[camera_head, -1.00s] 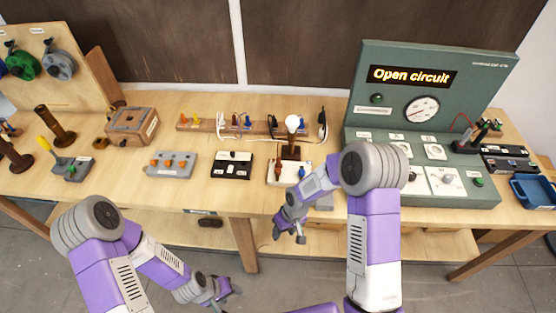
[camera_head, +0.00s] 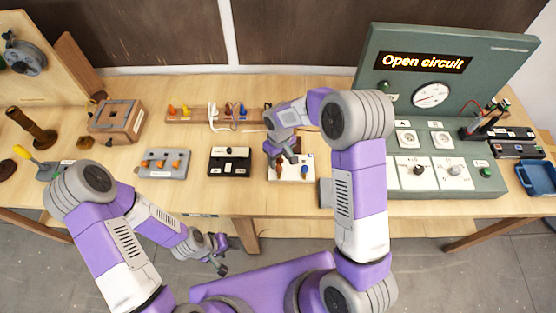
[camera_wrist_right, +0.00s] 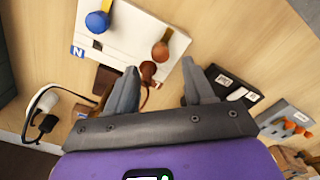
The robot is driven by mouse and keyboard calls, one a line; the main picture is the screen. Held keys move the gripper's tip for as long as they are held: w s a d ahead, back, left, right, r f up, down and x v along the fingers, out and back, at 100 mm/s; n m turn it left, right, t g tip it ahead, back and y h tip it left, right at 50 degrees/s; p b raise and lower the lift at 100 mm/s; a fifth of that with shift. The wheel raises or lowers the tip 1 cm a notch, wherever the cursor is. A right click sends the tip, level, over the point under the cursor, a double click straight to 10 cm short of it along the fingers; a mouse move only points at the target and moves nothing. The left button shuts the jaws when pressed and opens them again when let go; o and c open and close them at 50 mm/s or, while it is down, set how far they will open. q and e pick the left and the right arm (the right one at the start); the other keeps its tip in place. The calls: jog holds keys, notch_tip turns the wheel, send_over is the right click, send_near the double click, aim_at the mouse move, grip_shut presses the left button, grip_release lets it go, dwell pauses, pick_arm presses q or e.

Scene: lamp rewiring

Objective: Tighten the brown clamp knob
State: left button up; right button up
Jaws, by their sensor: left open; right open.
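The brown clamp knob (camera_wrist_right: 160,50) stands on a white terminal block (camera_wrist_right: 135,27), beside a blue knob (camera_wrist_right: 97,21) near an "N" label. A smaller dark brown piece (camera_wrist_right: 148,72) lies close to the brown knob. My right gripper (camera_wrist_right: 160,78) is open and empty, its fingers pointing toward the brown knob, apart from it. In the head view the right gripper (camera_head: 287,154) is over the left part of the white block (camera_head: 291,176), partly hiding the brown knob. My left gripper (camera_head: 219,256) is open and empty in front of the table's edge.
A black switch block (camera_head: 230,162) and a grey block with orange levers (camera_head: 163,163) stand to the left. The green test panel (camera_head: 455,50) at right reads "Open circuit". A wooden rail (camera_head: 205,114) with clips and cords is behind. My right arm hides the lamp area.

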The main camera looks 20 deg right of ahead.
aim_at(279, 167)
notch_tip(279, 167, down, 5)
jog(key=shift+s, duration=0.1)
dwell(0.3)
grip_shut()
